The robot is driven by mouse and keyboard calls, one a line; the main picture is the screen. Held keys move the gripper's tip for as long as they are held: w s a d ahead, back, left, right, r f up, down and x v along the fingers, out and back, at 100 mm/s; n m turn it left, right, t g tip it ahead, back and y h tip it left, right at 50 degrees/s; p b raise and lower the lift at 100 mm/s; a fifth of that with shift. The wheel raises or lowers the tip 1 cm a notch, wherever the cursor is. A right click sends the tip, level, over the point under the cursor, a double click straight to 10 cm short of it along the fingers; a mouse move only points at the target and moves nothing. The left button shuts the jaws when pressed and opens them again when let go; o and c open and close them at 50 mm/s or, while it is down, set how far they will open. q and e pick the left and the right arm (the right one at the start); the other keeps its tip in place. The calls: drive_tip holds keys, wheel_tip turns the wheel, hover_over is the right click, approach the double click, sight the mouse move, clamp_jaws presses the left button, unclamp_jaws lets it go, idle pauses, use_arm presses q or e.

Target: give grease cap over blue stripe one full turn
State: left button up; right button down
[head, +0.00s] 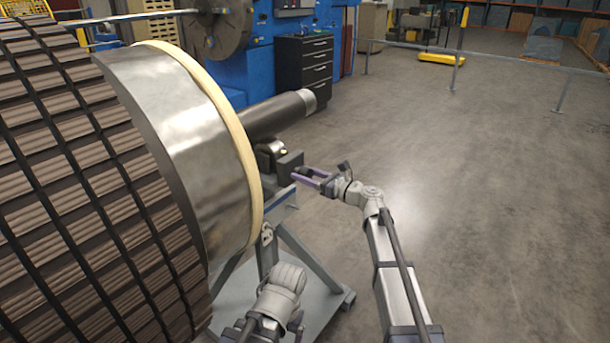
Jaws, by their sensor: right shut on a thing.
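The near rotor stand (297,243) is a grey frame beside the pale-banded end of the big rotor (185,130). A blue stripe (281,211) runs along its upper beam. A dark bearing block (288,166) sits above the stripe, under the rotor shaft (270,116). My right gripper (300,177) reaches in from the right with its purple-grey fingers at the block's right side. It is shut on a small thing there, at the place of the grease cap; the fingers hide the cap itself.
The rotor fills the left side. A blue machine (262,83) and a black drawer cabinet (303,66) stand behind the shaft. A grey rail (455,58) crosses the back. The floor to the right is clear.

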sight(310, 176)
drive_tip(key=m, duration=0.4)
drive_tip(key=shift+s+m, duration=0.1)
drive_tip(key=shift+m, duration=0.2)
drive_tip(key=m, duration=0.3)
drive_tip(key=shift+m, duration=0.3)
drive_tip(key=m, duration=0.7)
drive_tip(key=shift+a, duration=0.1)
drive_tip(key=shift+c, duration=1.1)
unclamp_jaws()
drive_tip(key=shift+v, duration=3.95)
